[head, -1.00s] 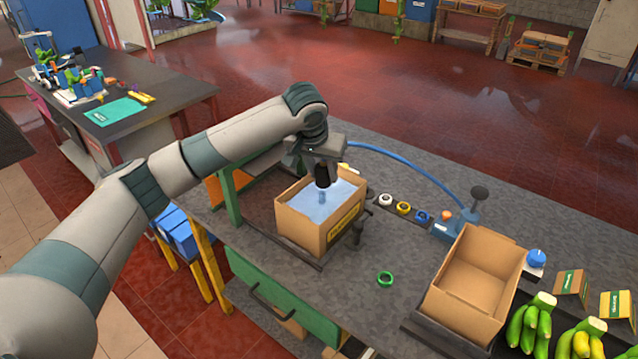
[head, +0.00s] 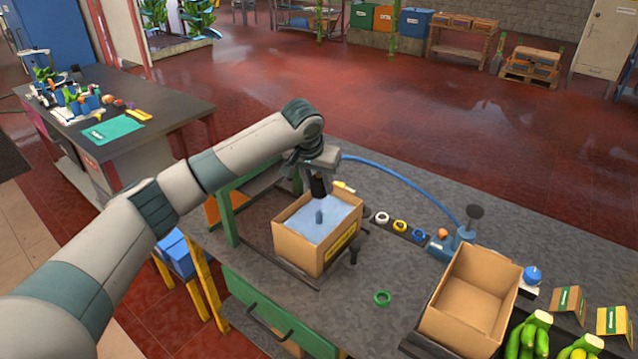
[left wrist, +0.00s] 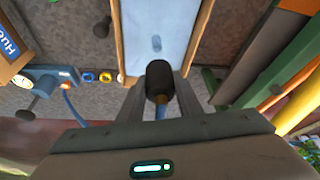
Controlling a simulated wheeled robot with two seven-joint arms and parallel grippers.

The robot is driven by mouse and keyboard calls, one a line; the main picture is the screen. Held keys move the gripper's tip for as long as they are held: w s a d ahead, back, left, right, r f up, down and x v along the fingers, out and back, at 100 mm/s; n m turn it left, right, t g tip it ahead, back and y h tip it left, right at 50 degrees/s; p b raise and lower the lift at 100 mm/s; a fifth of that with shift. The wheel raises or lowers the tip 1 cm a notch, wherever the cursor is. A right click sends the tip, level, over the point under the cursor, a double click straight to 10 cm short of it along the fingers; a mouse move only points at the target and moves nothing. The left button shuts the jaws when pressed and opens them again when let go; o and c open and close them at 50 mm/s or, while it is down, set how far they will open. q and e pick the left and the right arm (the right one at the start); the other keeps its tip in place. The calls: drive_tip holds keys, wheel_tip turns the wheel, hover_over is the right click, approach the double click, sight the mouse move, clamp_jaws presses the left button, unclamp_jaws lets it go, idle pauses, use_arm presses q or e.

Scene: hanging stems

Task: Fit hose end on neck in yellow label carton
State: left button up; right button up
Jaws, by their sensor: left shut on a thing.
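The carton (head: 297,252) with a yellow label (head: 341,246) stands on the grey bench, filled by a pale blue bag (head: 303,222). A short grey-blue neck (head: 319,216) sticks up from the bag; it also shows in the left wrist view (left wrist: 155,43). My left gripper (head: 319,177) is above the carton, shut on the black hose end (head: 318,188). The hose end also shows between the fingers in the left wrist view (left wrist: 158,78). It is apart from the neck, with a visible gap above it. My right gripper is in neither view.
The blue hose (head: 405,178) arches from my left gripper to a blue fitting (head: 452,243). An empty open carton (head: 470,300) stands right. A green post (head: 226,217) rises left.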

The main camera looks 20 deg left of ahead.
sight(319, 212)
use_arm(q)
drive_tip(key=shift+f+b, duration=1.55)
drive_tip(key=shift+b, duration=0.4)
drive_tip(key=shift+f, duration=0.1)
drive_tip(key=shift+f+p, duration=0.3)
drive_tip(key=shift+f, duration=2.5)
drive_tip(key=shift+f, duration=0.3)
drive_tip(key=shift+f, duration=0.3)
